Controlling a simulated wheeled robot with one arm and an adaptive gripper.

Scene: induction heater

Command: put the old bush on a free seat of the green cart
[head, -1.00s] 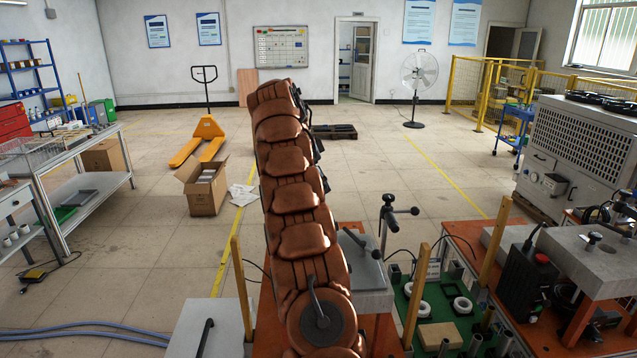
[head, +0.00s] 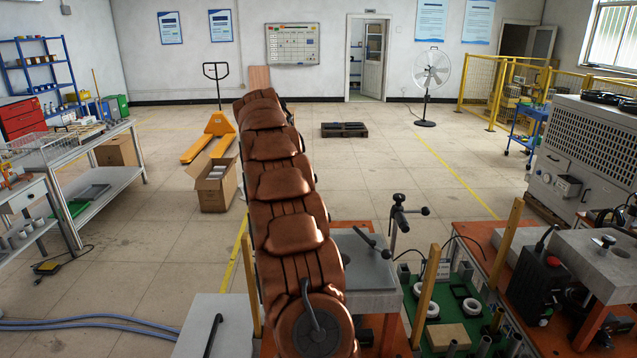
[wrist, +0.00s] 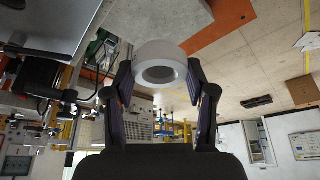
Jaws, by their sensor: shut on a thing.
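The old bush (wrist: 160,65) is a thick, pale grey ring with a wide round bore. In the wrist view my gripper (wrist: 160,80) is shut on it, one finger on each side, and holds it in the air. My arm stretches away in the head view; my gripper and the bush are hidden there. A green surface (head: 440,313) stands at the lower right with white rings, a tan block and metal tubes on it. Its wheels, if any, are hidden, so I cannot tell whether it is the green cart. Its free seats cannot be made out.
A grey slab (head: 365,265) on an orange base stands right of my arm. Wooden posts (head: 425,295) rise beside the green surface. A carton (head: 212,185) and a yellow pallet truck (head: 212,140) stand farther off. Open floor lies between the left bench (head: 108,175) and the carton.

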